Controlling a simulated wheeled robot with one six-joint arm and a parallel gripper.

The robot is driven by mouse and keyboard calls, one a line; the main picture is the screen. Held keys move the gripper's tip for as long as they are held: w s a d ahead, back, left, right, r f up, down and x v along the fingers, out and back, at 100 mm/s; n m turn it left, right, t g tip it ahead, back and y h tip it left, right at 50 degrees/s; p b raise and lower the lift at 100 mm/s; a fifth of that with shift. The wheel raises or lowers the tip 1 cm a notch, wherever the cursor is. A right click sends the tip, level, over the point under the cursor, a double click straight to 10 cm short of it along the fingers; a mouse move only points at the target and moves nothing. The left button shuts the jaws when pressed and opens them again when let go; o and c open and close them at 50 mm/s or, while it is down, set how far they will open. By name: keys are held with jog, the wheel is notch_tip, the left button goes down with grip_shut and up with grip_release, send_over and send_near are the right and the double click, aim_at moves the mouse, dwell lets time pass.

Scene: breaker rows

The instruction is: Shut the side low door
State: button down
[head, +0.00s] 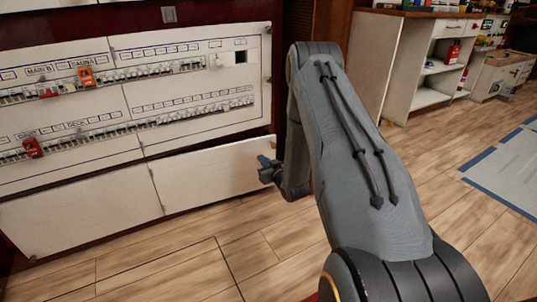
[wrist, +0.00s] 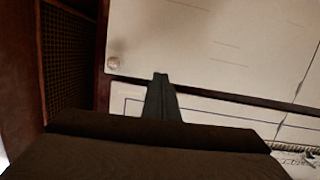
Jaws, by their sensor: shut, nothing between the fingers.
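The low white door on the right (head: 215,175) sits under the breaker rows, and its face looks roughly in line with the panel. My gripper (head: 268,170) is in front of its right end, partly covering it. In the wrist view the same white door (wrist: 220,40) fills the top, with a round knob (wrist: 113,63) near its corner. My gripper (wrist: 160,80) is shut and empty, its fingertips over the dark strip along the door's edge. I cannot tell whether the fingertips touch the door or whether a small gap remains behind it.
Another low white door (head: 80,212) adjoins on the left. Above are breaker rows with red tags (head: 33,148) and an orange tag (head: 86,76). A dark mesh panel (wrist: 68,60) stands beside the door. Wooden floor (head: 190,250) is clear in front; white shelving (head: 435,70) stands farther right.

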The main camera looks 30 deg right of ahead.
jog(key=s+d+f+m+t+h, duration=0.1)
jog(key=s+d+f+t, duration=0.1)
jog(key=s+d+f, duration=0.3)
jog(key=b, duration=0.6)
send_near(265, 149)
jog(key=w, duration=0.6)
jog(key=shift+w+d+f, duration=0.1)
jog(key=shift+w+d, duration=0.15)
jog(key=shift+d, duration=0.05)
